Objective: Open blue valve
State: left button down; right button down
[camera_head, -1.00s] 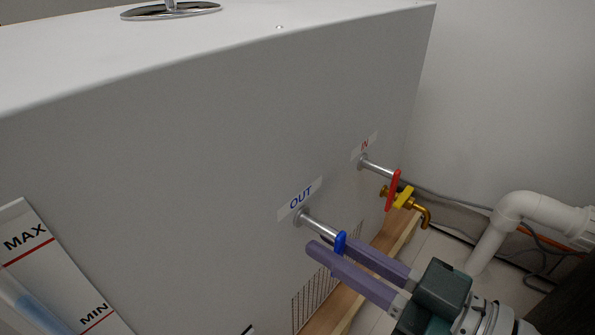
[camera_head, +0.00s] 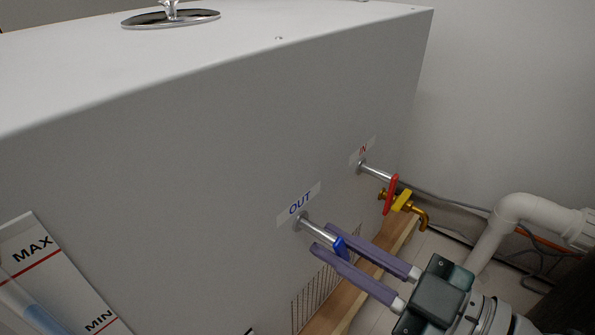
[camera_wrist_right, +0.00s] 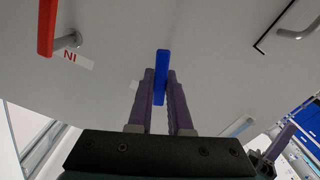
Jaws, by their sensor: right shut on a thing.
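The blue valve handle (camera_head: 341,249) sits on the end of a metal pipe (camera_head: 318,231) below the OUT label (camera_head: 300,204) on the grey-white tank wall. My right gripper (camera_head: 324,238) is shut on the handle, with one purple finger on each side. The right wrist view also shows the blue handle (camera_wrist_right: 161,62) held between the two fingers (camera_wrist_right: 160,78), its upper end sticking out past the tips. Part of my left gripper (camera_wrist_right: 280,142) shows at the lower right of the wrist view; its jaw opening is unclear.
A wooden beam (camera_head: 342,302) runs along the tank's base. A white pipe (camera_head: 493,238) and cables are at the right.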

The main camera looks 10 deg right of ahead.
jog(key=n, duration=0.3)
jog(key=shift+w+d+r+n, duration=0.15)
jog(key=shift+d+r+n, duration=0.05)
jog(key=shift+n, duration=0.2)
jog(key=n, duration=0.3)
jog(key=shift+w+d+r+p, duration=0.15)
jog(key=shift+r+p, duration=0.1)
jog(key=shift+p, duration=0.1)
jog(key=n, duration=0.3)
jog(key=r+n, duration=0.1)
jog(key=n, duration=0.2)
jog(key=shift+d, duration=0.1)
jog(key=shift+n, duration=0.3)
jog(key=c, duration=0.8)
grip_release()
jog(key=shift+c, duration=0.2)
